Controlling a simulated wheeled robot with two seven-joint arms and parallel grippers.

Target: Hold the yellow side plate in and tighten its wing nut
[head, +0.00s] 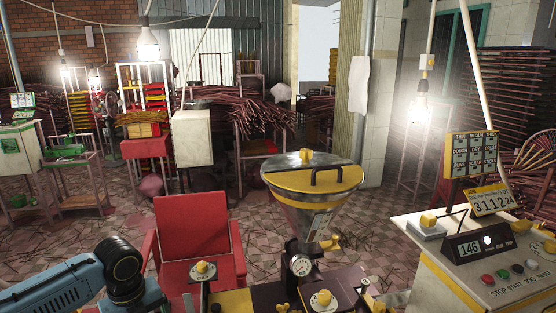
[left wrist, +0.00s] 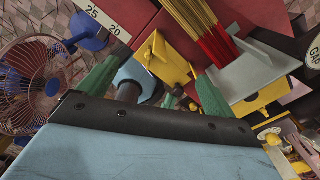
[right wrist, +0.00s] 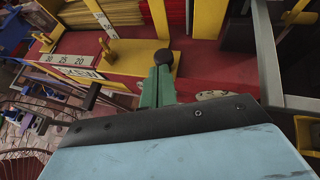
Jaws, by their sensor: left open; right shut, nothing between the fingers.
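In the left wrist view my left gripper (left wrist: 156,74) is open, its green fingers apart. A yellow block-like plate (left wrist: 168,62) and a blue-grey cylindrical part lie in the space beyond and between the fingers. I cannot tell whether they touch it. In the right wrist view my right gripper (right wrist: 160,75) is shut and empty, its tips by a round black knob (right wrist: 164,58). A long yellow side plate (right wrist: 125,60) runs beside it, with upright yellow pegs that may be wing-nut parts (right wrist: 108,52). Neither gripper's fingers show in the head view.
A yellow-lidded hopper (head: 312,182) with a gauge stands at centre. A red chair-like panel (head: 196,235) is left of it. A control console (head: 490,260) is at right. The left wrist view shows a fan (left wrist: 35,80) and incense sticks (left wrist: 200,30). A grey metal bar (right wrist: 267,50) stands right of my right gripper.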

